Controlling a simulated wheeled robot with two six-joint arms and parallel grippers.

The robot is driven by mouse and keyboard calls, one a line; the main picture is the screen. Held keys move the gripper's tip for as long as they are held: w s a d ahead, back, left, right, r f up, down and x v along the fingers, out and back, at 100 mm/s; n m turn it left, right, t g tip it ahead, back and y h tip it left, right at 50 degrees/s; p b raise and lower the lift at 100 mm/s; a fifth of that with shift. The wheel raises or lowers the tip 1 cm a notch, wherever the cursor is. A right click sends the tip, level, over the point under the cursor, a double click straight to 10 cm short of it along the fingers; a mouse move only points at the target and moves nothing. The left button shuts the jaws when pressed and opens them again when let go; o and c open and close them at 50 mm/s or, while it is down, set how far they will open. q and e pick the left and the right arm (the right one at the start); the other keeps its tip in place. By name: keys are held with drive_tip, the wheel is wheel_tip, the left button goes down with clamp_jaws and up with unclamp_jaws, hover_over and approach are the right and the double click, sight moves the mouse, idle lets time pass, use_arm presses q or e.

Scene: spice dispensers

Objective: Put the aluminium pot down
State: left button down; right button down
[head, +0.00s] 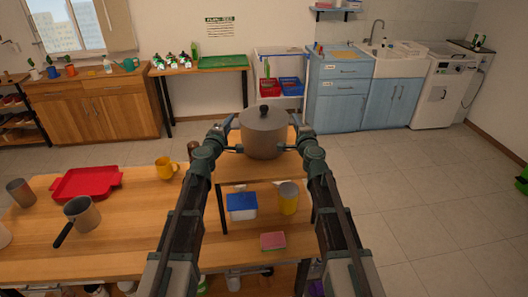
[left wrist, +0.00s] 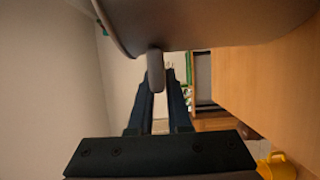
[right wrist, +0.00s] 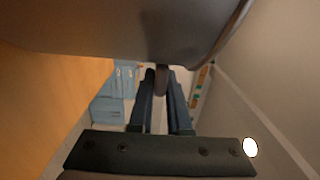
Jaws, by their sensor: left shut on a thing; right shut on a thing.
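The grey aluminium pot (head: 263,138), with its lid and dark knob on, is upright between my two grippers at the small wooden stand (head: 258,170). I cannot tell whether its base touches the stand's top. My left gripper (head: 226,132) is shut on the pot's left handle; this handle (left wrist: 155,70) shows between the fingers in the left wrist view. My right gripper (head: 299,132) is shut on the right handle, which also shows between the fingers in the right wrist view (right wrist: 162,78). The pot hides much of the stand's top.
Below the stand's top are a blue-lidded box (head: 242,207), a yellow can (head: 288,198) and a pink-topped block (head: 273,241). A wooden table (head: 125,225) at left carries a yellow mug (head: 166,168), a red tray (head: 86,183) and a saucepan (head: 82,216). The floor at right is clear.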

use_arm(q)
drive_tip(key=shift+f, duration=0.35)
use_arm(e)
drive_tip(key=shift+f, duration=0.35)
use_arm(q)
drive_tip(key=c, duration=0.9)
unclamp_jaws()
drive_tip(key=shift+s+r, duration=0.1)
drive_tip(key=shift+r, duration=0.05)
drive_tip(key=shift+c, duration=0.2)
use_arm(e)
drive_tip(key=c, duration=0.9)
unclamp_jaws()
drive_tip(key=shift+s+r, duration=0.1)
drive_tip(key=shift+r, duration=0.05)
drive_tip(key=shift+c, duration=0.2)
use_arm(q)
drive_tip(key=shift+o, duration=0.4)
use_arm(e)
drive_tip(key=shift+o, duration=0.4)
use_arm(q)
drive_tip(key=shift+s, duration=0.1)
drive_tip(key=v, duration=1.1)
drive_tip(key=shift+s+a, duration=0.25)
drive_tip(key=shift+s, duration=0.05)
use_arm(e)
drive_tip(key=s+d, duration=0.1)
drive_tip(key=s, duration=1.1)
drive_tip(key=shift+d, duration=0.25)
